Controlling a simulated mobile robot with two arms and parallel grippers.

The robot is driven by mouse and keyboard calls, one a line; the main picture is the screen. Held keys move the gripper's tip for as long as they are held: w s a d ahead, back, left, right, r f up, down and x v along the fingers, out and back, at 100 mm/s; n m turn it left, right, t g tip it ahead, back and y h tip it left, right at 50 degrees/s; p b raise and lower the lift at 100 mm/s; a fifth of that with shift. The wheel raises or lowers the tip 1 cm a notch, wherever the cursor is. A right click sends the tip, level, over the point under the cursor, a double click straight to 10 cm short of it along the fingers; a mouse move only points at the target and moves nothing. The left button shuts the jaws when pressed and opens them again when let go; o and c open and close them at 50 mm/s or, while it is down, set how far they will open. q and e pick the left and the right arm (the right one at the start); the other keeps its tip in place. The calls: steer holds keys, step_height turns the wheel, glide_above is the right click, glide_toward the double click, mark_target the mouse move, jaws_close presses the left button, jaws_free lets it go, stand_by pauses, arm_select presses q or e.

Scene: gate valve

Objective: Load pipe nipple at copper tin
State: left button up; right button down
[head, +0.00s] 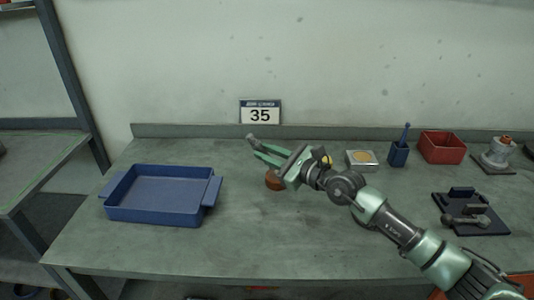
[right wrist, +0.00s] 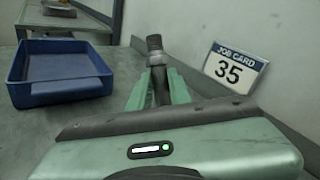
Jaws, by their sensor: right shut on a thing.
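My right gripper (head: 259,148) reaches in from the lower right and is shut on the pipe nipple (head: 251,139), a short grey-brown tube, held above the rear of the bench. In the right wrist view the pipe nipple (right wrist: 154,45) stands out beyond the green fingers (right wrist: 158,82), with a lighter collar near its end. The copper tin (head: 272,181), a small round brown-orange thing, sits on the bench below my right gripper, which partly hides it. My left gripper is not in view.
A blue tray (head: 113,191) with two handles stands at left. At the back right are a square tin (head: 361,168), a blue cup (head: 398,154), a red bin (head: 463,148) and a valve part (head: 499,157). A dark fixture (head: 487,226) lies at right. The front middle is clear.

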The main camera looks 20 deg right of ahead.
step_height(320, 180, up, 7)
steer(key=p, duration=0.6)
steer(key=shift+p, duration=0.4)
stand_by(0.3)
steer(key=s+d+f, duration=0.1)
steer(key=s+f, duration=0.1)
steer(key=s, duration=1.1)
steer(key=s+d+f+m+h, duration=0.1)
steer(key=s+f, duration=0.2)
steer(key=s, duration=1)
steer(key=shift+s+d+t, duration=0.2)
steer(key=shift+s+t, duration=0.15)
steer(key=shift+t, duration=0.05)
